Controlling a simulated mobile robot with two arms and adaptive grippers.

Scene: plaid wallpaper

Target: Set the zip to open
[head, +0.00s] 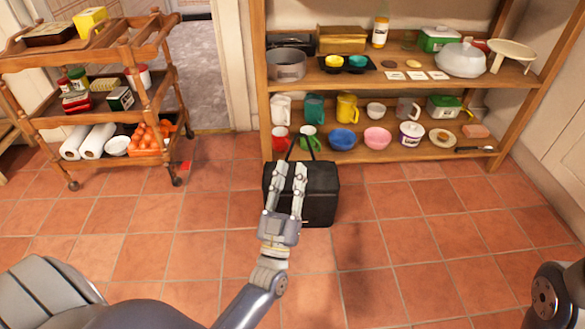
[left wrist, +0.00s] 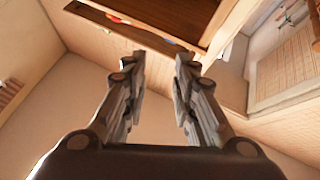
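A black bag (head: 321,196) stands on the tiled floor in front of the shelf, with thin dark handles (head: 309,143) rising above it. Its zip cannot be made out in the head view. My left gripper (head: 289,168) appears in front of the bag's left part and hides some of it. Whether it touches the bag cannot be told. In the left wrist view my left gripper (left wrist: 158,62) has its two fingers apart with nothing between them. The bag does not show there. My right gripper is out of view.
A wooden shelf (head: 400,88) with dishes, mugs and boxes stands behind the bag. A wooden trolley (head: 60,116) with food and paper rolls stands at the left, beside a doorway. The tiled floor (head: 400,235) right of the bag is clear.

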